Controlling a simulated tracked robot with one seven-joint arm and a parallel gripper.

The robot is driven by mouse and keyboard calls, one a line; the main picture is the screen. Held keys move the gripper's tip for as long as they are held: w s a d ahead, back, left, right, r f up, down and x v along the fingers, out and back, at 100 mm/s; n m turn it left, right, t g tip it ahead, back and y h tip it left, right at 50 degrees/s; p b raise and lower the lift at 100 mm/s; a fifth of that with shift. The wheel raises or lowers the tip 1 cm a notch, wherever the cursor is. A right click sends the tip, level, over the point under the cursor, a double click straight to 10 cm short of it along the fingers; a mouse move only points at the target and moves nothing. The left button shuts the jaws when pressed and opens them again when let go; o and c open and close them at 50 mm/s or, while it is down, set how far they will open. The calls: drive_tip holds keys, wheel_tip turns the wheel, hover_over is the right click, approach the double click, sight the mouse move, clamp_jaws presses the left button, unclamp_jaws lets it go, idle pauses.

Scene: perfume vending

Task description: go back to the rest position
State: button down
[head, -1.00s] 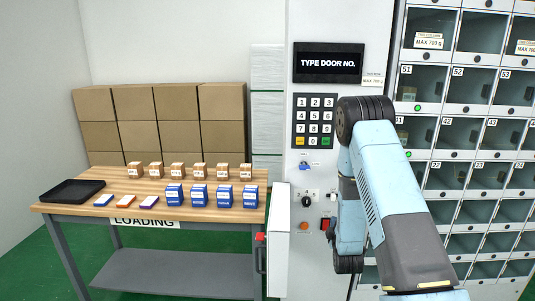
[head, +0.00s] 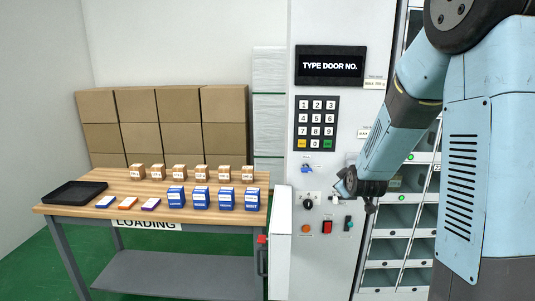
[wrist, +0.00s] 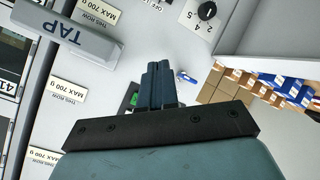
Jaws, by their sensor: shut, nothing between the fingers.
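My gripper (wrist: 158,68) points away from the camera in the wrist view, its two dark fingers together with nothing between them. White panel surface shows beyond the fingertips, along with a small blue part (wrist: 186,76). In the head view my arm hangs in front of the vending machine's white panel (head: 335,265), its far end low beside the control knobs. The fingers cannot be made out there. The screen (head: 330,65) reads TYPE DOOR NO. and the keypad (head: 316,123) below it is uncovered.
The wooden table (head: 110,184) at left holds a black tray (head: 75,192), brown boxes, blue boxes and flat packs. In the wrist view a grey TAP bar (wrist: 65,32) lies close at upper left.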

drive_tip(key=s+r+m+g, duration=0.2)
drive_tip(key=s+r, duration=0.2)
drive_tip(key=s, duration=0.7)
drive_tip(key=s+a+r+m+g, duration=0.1)
drive_tip(key=s+r, duration=0.4)
drive_tip(key=s, duration=0.7)
drive_tip(key=s+r+m+g, duration=0.3)
drive_tip(key=s+r+m, duration=0.1)
drive_tip(key=s, duration=0.8)
drive_tip(key=shift+s+a+r+m+g, duration=0.25)
drive_tip(key=shift+a+r+m+g, duration=0.05)
drive_tip(key=shift+r, duration=0.1)
